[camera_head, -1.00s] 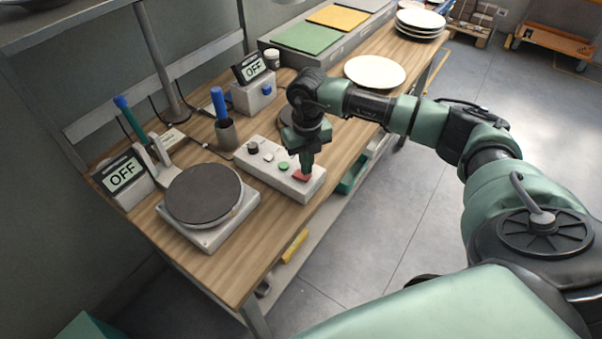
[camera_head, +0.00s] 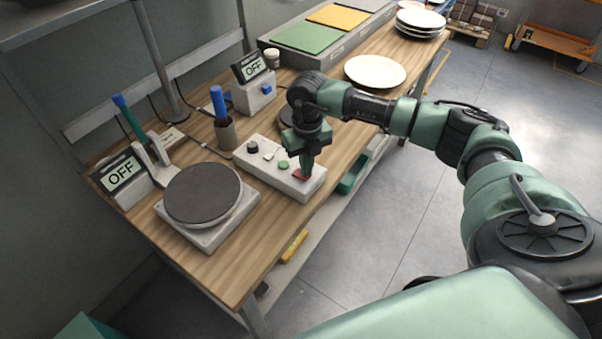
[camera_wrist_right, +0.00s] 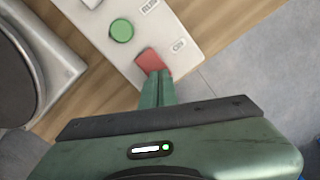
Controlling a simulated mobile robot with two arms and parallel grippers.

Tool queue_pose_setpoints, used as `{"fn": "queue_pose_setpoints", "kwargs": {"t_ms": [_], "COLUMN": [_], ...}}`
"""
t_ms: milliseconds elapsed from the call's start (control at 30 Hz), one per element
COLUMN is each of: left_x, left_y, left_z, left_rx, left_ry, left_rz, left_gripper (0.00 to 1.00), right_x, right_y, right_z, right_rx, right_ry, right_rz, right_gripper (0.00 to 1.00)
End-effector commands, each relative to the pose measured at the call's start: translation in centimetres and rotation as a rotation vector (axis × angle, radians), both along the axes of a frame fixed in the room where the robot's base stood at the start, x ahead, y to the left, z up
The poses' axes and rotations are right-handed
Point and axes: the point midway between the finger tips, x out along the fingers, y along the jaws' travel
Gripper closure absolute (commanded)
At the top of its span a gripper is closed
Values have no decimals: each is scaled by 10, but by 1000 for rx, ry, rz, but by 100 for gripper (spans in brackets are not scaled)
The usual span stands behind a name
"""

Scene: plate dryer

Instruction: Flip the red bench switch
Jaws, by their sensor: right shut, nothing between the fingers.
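The red bench switch (camera_head: 301,175) sits at the right end of a light grey control box (camera_head: 262,178) on the wooden bench. It also shows in the right wrist view (camera_wrist_right: 151,62), beside a green round button (camera_wrist_right: 122,30). My right gripper (camera_head: 305,172) points down at the switch, shut and empty. In the right wrist view its closed fingertips (camera_wrist_right: 157,76) are at the lower edge of the switch and partly cover it. Whether they touch it I cannot tell. My left gripper is not in view.
A hot plate (camera_head: 203,194) with an OFF display (camera_head: 121,178) stands left of the box. A second OFF display (camera_head: 250,67) stands behind. A white plate (camera_head: 375,71) lies beyond my right arm.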

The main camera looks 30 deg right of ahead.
Motion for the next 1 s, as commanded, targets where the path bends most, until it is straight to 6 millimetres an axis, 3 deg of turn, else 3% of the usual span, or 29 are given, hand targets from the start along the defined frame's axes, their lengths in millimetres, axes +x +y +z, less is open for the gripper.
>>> {"fn": "queue_pose_setpoints", "kwargs": {"t_ms": [633,1000], "left_x": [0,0], "left_y": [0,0], "left_z": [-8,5], "left_rx": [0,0], "left_ry": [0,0], "left_rz": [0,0], "left_gripper": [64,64], "right_x": [0,0], "right_y": [0,0], "right_z": [-11,8], "right_rx": [0,0], "right_ry": [1,1], "right_rz": [0,0], "right_gripper": [100,100]}}
